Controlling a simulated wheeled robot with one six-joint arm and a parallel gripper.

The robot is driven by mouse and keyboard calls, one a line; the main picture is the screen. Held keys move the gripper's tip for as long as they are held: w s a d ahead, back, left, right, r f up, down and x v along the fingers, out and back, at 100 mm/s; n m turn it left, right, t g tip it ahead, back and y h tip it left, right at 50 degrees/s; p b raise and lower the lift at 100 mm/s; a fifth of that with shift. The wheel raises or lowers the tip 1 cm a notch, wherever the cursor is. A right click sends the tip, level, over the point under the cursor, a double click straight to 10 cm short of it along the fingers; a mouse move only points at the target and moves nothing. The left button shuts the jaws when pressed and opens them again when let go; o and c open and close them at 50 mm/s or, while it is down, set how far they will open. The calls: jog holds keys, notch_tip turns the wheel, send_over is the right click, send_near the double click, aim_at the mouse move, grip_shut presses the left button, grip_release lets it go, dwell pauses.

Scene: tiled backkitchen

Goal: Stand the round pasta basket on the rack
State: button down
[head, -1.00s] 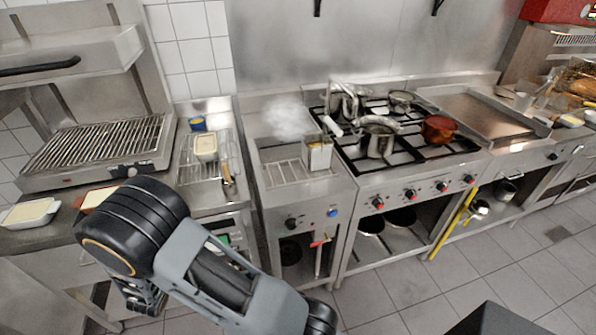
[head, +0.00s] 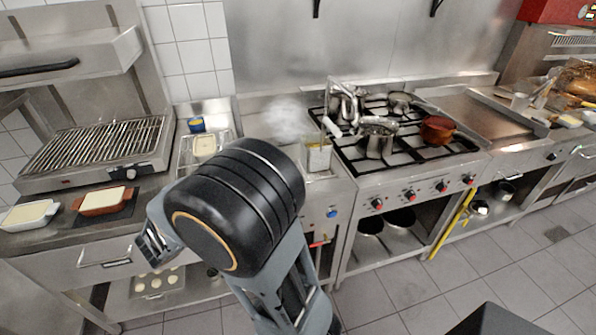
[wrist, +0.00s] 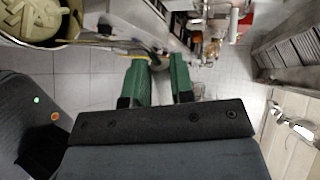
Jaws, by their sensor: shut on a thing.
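My gripper (wrist: 160,62) shows in the wrist view as two green fingers with a narrow gap between them. A round metal basket (wrist: 75,30) filled with pale pasta is at the wrist view's top left, cut off by the edge. A thin handle runs from it towards the fingers, and the gripper appears shut on that handle. In the head view my arm hides the gripper's fingers and the round basket. A wire rack (head: 184,158) on the counter left of the steaming cooker is partly hidden by my arm. The cooker's slotted grid is mostly hidden too.
A square basket (head: 318,156) with an upright handle stands at the cooker's right side. The stove (head: 400,150) to its right holds several pots. A ribbed grill (head: 95,147) and two filled dishes (head: 103,200) are on the left. The floor in front is clear.

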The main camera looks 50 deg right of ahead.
jog(key=s+d+r+m+g, duration=0.2)
jog(key=s+d+r+g, duration=0.1)
jog(key=r, duration=0.4)
jog(key=s+d+r+m+g+y, duration=0.1)
jog(key=s+d+r+m+g, duration=0.2)
jog(key=s+d+r, duration=0.3)
jog(key=s+d+r+m+g, duration=0.2)
jog(key=s+d+r+g, duration=0.1)
jog(key=d+r, duration=0.5)
jog(key=shift+s+r+m, duration=0.4)
jog(key=shift+s+r, duration=0.1)
jog(key=shift+s, duration=0.4)
